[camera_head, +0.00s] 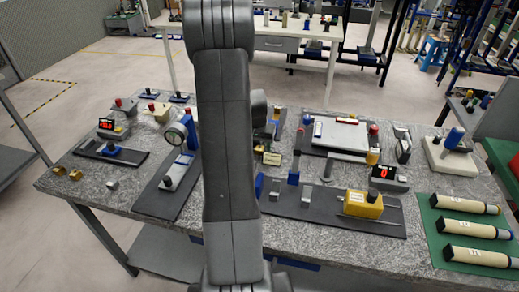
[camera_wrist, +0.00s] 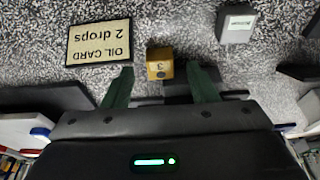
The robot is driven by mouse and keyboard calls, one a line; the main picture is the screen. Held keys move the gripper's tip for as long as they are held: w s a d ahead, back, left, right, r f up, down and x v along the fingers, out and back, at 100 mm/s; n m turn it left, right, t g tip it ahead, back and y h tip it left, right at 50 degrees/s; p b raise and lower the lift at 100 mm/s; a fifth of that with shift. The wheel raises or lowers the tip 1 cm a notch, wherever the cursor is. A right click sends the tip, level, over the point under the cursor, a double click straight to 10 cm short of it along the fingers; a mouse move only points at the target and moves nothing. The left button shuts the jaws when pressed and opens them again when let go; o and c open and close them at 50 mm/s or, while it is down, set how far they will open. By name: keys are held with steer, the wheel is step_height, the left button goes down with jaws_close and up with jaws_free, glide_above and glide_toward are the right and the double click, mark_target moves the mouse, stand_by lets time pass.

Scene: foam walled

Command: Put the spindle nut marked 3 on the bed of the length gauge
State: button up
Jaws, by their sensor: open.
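The brass spindle nut marked 3 (camera_wrist: 160,57) shows in the wrist view on the speckled stone top, its mark upside down. My gripper (camera_wrist: 159,70) is open, one finger on each side of the nut in the picture, with gaps on both sides. I cannot tell how high the fingers are above the top. In the head view my arm hides the gripper. A dark plate with blue stops and a yellow block (camera_head: 362,204) lies at the right front, near a red digital readout (camera_head: 384,173). I cannot tell for sure which fixture is the length gauge.
The oil card (camera_wrist: 98,43) lies beside the nut, with a grey labelled block (camera_wrist: 237,24) on the other side. A dial gauge (camera_head: 175,134) stands left of my arm. Two brass pieces (camera_head: 67,173) lie at the left edge. A green mat (camera_head: 444,232) holds several cylinders.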

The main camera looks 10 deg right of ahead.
steer(key=shift+w+f, duration=0.15)
steer(key=shift+f, duration=0.5)
jaws_close()
